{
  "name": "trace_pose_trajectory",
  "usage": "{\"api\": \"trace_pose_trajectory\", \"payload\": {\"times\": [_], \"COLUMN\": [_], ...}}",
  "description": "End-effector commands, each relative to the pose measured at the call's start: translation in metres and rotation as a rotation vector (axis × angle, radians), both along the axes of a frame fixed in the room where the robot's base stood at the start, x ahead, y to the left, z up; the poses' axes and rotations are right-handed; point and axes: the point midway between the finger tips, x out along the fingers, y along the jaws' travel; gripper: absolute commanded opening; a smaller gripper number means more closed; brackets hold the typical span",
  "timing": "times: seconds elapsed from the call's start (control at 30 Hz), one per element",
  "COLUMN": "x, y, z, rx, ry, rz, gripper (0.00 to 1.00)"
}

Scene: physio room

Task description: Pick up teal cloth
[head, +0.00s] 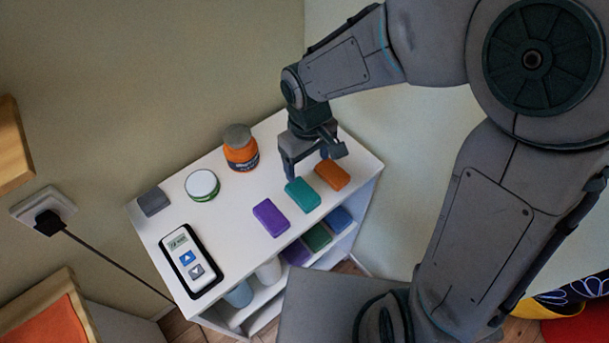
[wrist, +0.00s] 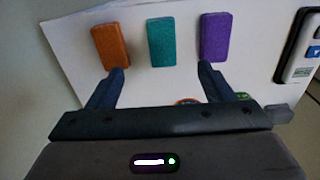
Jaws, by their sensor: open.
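The teal cloth (head: 302,194) is a small flat block lying on the white shelf top, between a purple block (head: 270,217) and an orange block (head: 332,175). My gripper (head: 308,172) is over the shelf top, just behind the teal cloth in the head view. In the wrist view the teal cloth (wrist: 161,42) lies ahead of and between my open fingers (wrist: 162,80), apart from them. The orange block (wrist: 110,46) is ahead of the left finger and the purple block (wrist: 215,37) ahead of the right one. Nothing is between the fingers.
An orange jar with a grey lid (head: 240,148), a white-lidded tin (head: 202,185), a grey block (head: 153,201) and a handheld device (head: 191,261) stand on the white shelf unit (head: 225,220). More coloured blocks lie on the shelf below. The wall is close behind.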

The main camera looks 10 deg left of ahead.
Motion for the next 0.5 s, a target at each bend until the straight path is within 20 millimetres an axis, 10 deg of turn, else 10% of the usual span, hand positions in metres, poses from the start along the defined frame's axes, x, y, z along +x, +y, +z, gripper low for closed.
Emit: {"api": "trace_pose_trajectory", "payload": {"times": [0.5], "x": [-0.001], "y": [0.005], "z": [-0.076], "rx": [0.001], "ry": [0.009], "rz": [0.016], "gripper": [0.75]}}
